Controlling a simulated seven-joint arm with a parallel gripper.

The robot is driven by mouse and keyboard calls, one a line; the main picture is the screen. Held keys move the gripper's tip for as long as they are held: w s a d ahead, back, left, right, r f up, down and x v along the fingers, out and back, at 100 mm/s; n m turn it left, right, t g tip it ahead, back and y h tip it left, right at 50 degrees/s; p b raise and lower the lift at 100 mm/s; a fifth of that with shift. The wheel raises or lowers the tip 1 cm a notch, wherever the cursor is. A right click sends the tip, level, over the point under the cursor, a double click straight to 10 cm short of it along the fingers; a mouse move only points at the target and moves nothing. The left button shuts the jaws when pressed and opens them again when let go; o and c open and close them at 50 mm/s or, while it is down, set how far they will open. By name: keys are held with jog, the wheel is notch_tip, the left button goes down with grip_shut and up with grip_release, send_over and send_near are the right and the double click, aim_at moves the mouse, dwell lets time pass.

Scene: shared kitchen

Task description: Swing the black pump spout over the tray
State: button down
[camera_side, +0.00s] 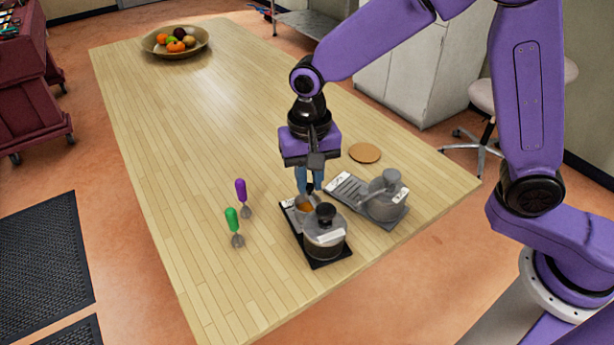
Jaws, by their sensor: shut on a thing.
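The black pump (325,237) stands near the front of the table, with a grey pot body, a black knob on top and a pale label. It sits at the front end of a black base tray (318,262). A small cup with orange contents (303,206) is at the tray's back end. My gripper (309,190) points down just behind the knob, over the cup end of the tray. Its fingers are shut on the black spout, which they mostly hide. The exact angle of the spout is hard to tell.
A similar grey pump (385,205) on a slotted grey tray stands close by on the right. A round cork mat (364,153) lies behind it. A purple-handled tool (241,190) and a green-handled tool (232,219) lie left. A fruit bowl (175,51) is far back.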

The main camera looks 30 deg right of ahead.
aim_at(310, 185)
dwell(0.3)
jog(key=c, duration=1)
grip_release()
notch_tip(310, 185, up, 18)
jog(key=shift+f, duration=0.25)
jog(key=s+d+f+n, duration=0.4)
jog(key=s+d+n, duration=0.1)
jog(key=s+d, duration=0.1)
jog(key=s+d+f+n, duration=0.4)
jog(key=s+d+n, duration=0.2)
jog(key=s, duration=0.3)
jog(key=s+d+f+n, duration=0.4)
jog(key=s+d+n, duration=0.1)
jog(key=s+d, duration=0.2)
jog(key=shift+s+d+f, duration=0.3)
jog(key=shift+s+d, duration=0.05)
jog(key=shift+s, duration=0.35)
